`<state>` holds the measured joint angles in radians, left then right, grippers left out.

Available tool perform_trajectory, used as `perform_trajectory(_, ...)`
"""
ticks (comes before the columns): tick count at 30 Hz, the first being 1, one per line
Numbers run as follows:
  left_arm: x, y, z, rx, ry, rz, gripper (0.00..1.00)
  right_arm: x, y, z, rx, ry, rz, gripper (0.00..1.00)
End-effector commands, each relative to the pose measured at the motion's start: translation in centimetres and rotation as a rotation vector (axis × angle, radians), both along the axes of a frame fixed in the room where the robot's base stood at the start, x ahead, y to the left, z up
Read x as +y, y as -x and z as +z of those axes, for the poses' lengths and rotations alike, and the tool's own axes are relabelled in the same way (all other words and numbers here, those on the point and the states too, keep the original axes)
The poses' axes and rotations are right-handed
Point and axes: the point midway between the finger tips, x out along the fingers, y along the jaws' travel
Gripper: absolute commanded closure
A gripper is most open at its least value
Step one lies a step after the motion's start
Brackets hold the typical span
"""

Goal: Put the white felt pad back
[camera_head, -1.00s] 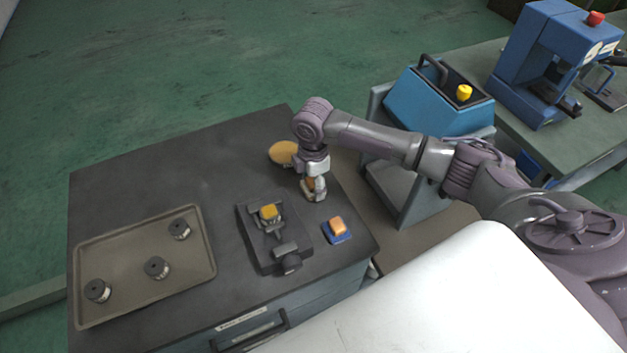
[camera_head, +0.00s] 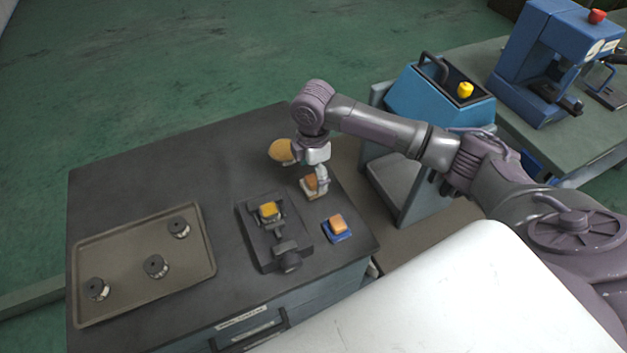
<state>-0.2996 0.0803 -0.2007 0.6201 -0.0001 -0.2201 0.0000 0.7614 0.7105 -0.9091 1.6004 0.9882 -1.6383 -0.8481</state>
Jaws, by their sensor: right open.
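A small pale, whitish pad (camera_head: 313,193) with an orange-brown block (camera_head: 311,181) on it sits on the dark worktop (camera_head: 140,185), near its right edge. My right gripper (camera_head: 321,182) is just above and beside this block, pointing down, with its jaws open. It hides part of the block, and I cannot tell whether a finger touches it. A similar blue pad (camera_head: 337,237) with an orange block (camera_head: 336,222) lies nearer to me, apart from the gripper. My left gripper is not in view.
A dark vise-like fixture (camera_head: 287,261) holds a yellow block (camera_head: 268,210). A tray (camera_head: 120,283) with several dark-topped round parts lies at left. A round tan disc (camera_head: 282,151) is behind my wrist. A blue machine (camera_head: 440,100) stands to the right.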

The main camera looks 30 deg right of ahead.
Motion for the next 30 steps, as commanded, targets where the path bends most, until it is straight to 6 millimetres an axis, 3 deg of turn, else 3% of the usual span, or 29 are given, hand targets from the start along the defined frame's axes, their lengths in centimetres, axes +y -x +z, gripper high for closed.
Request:
perform_trajectory(6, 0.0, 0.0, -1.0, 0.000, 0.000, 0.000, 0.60, 0.0, -0.2, 4.8, -0.005, -0.001, -0.001, 0.13)
perform_trajectory(12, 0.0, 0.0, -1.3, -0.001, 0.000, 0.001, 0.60, 0.0, -0.1, 7.7, -0.001, 0.000, 0.000, 0.13)
perform_trajectory(18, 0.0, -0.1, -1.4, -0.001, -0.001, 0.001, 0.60, 0.0, 0.0, 8.7, 0.001, 0.000, -0.001, 0.13)
perform_trajectory(30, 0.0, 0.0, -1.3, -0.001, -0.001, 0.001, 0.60, 0.0, 0.0, 8.6, 0.001, 0.000, -0.001, 0.13)
